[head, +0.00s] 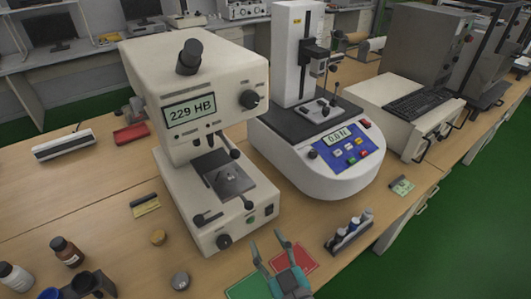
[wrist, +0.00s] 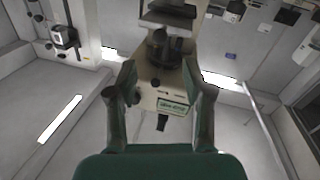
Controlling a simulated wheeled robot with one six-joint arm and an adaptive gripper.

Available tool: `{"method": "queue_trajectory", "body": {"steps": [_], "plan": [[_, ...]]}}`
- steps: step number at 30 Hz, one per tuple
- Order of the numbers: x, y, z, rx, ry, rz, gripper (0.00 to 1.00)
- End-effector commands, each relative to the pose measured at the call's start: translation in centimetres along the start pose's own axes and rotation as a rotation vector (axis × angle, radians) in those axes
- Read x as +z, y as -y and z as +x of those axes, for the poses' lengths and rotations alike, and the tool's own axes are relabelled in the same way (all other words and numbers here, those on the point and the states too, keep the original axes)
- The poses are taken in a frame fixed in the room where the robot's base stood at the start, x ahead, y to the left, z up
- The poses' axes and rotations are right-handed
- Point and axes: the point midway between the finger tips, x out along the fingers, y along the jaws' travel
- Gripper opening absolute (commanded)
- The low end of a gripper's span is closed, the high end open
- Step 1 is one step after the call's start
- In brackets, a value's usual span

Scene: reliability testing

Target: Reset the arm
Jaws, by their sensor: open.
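My gripper (head: 270,250) shows at the bottom of the head view, in front of the hardness tester and above the front part of the bench. Its two fingers are spread apart with nothing between them. In the wrist view my gripper (wrist: 163,90) is also open and empty, with the ceiling lights and the upper part of the hardness tester (wrist: 165,75) beyond it. The cream hardness tester (head: 195,75) reads 229 HB in the head view. A small dark metal block lies on its stage (head: 225,178).
A red mat (head: 296,257) and a green mat (head: 248,288) lie by my gripper. A rack of small bottles (head: 350,232) stands to the right. A force tester (head: 325,165) is behind. Bottles (head: 66,251) and a dark holder (head: 92,287) are at left.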

Motion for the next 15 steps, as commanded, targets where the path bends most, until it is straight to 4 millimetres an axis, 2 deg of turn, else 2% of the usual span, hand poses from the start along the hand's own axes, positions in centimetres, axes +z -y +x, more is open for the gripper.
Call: {"method": "queue_trajectory", "body": {"steps": [5,8,15], "plan": [[0.7,-0.2,-0.7,0.007,0.01,0.004,0.51],[2.2,-0.7,-2.4,0.027,0.03,0.017,0.51],[6.9,-2.4,-9.7,0.106,0.101,0.063,0.51]]}}
